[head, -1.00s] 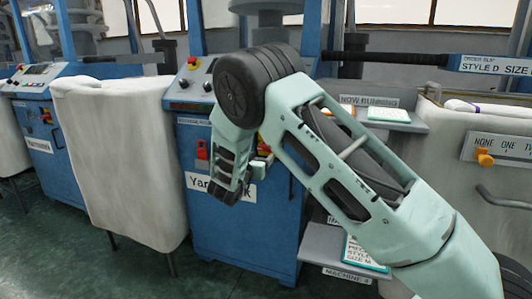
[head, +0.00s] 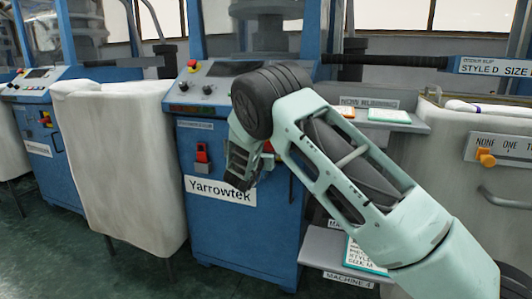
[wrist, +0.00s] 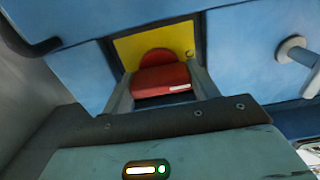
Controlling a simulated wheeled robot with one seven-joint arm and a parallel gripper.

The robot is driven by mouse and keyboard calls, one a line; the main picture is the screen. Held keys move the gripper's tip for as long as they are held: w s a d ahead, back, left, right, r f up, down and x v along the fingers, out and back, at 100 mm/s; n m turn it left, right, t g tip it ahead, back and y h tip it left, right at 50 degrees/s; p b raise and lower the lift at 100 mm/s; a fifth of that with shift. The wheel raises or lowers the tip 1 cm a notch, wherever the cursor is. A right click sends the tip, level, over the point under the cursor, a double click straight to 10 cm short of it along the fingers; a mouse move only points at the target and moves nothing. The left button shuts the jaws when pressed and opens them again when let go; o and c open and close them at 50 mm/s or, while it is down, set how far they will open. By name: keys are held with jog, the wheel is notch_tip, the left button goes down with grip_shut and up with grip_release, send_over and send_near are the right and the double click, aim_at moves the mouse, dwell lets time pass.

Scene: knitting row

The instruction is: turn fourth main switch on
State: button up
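The blue Yarrowtek machine (head: 220,225) stands mid-view in the head view, with a "MACHINE 4" label low at its right. In the wrist view its main switch shows as a red handle (wrist: 160,80) on a yellow plate (wrist: 178,42). The handle lies across the view, with a white mark at its right end. My gripper (head: 242,165) is in front of the panel in the head view and hides most of this switch. In the wrist view my gripper's fingers (wrist: 161,98) stand apart, one on each side of the handle; contact is unclear.
A red switch (head: 202,155) sits left of my gripper, above the Yarrowtek label. A white covered chair-like piece (head: 125,165) stands at the left. A shelf (head: 330,250) juts out at the lower right. A round grey knob (wrist: 292,48) is right of the main switch.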

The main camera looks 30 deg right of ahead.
jog(key=shift+m, duration=0.4)
jog(key=m+b, duration=0.2)
jog(key=m, duration=0.2)
jog(key=shift+f+m+b, duration=0.15)
jog(key=shift+m+b, duration=0.25)
jog(key=m+b, duration=0.4)
jog(key=m, duration=0.1)
jog(key=shift+f, duration=0.1)
jog(key=m+b, duration=0.3)
jog(key=m, duration=0.1)
jog(key=shift+m+b, duration=1.4)
jog(key=shift+m, duration=0.2)
jog(key=shift+r, duration=0.2)
jog(key=o, duration=0.7)
